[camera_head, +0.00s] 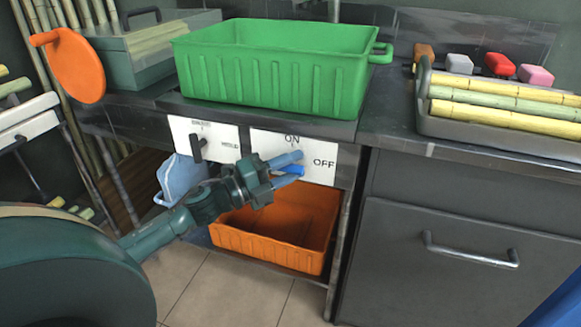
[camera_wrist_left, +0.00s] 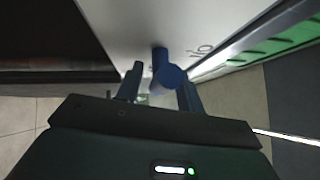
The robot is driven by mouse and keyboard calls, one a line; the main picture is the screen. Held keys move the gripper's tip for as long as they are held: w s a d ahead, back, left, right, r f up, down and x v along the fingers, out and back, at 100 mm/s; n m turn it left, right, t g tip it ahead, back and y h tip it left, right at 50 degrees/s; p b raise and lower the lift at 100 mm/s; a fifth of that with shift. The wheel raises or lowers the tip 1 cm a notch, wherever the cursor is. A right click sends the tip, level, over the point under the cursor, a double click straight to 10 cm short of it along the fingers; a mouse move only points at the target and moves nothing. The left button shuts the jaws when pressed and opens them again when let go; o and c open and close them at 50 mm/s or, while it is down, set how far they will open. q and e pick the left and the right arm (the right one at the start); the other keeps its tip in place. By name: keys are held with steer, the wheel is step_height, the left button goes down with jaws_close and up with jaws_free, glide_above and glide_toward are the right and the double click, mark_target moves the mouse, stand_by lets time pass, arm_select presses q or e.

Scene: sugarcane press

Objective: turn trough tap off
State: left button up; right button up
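The trough tap (camera_head: 292,170) is a blue handle on a white plate (camera_head: 322,147) marked ON at the top and OFF at the right. In the head view its visible part lies roughly level, its end toward the OFF side; the rest is hidden by my fingers. My left gripper (camera_head: 287,169) is at the plate with its fingers apart, one above and one below the tap. In the left wrist view the blue tap (camera_wrist_left: 169,77) shows between the spread fingertips of my left gripper (camera_wrist_left: 160,90), with gaps at both sides. My right gripper is not in view.
A green trough (camera_head: 270,85) stands on the counter above the plate. A second white plate with a dark lever (camera_head: 197,147) is to the left. An orange crate (camera_head: 265,243) and a blue jug (camera_head: 180,178) are below. A grey drawer (camera_head: 450,225) is at right.

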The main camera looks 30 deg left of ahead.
arm_select(q)
steer(key=p+v, duration=0.2)
steer(key=v, duration=1.1)
steer(key=shift+s+r, duration=0.1)
stand_by(0.4)
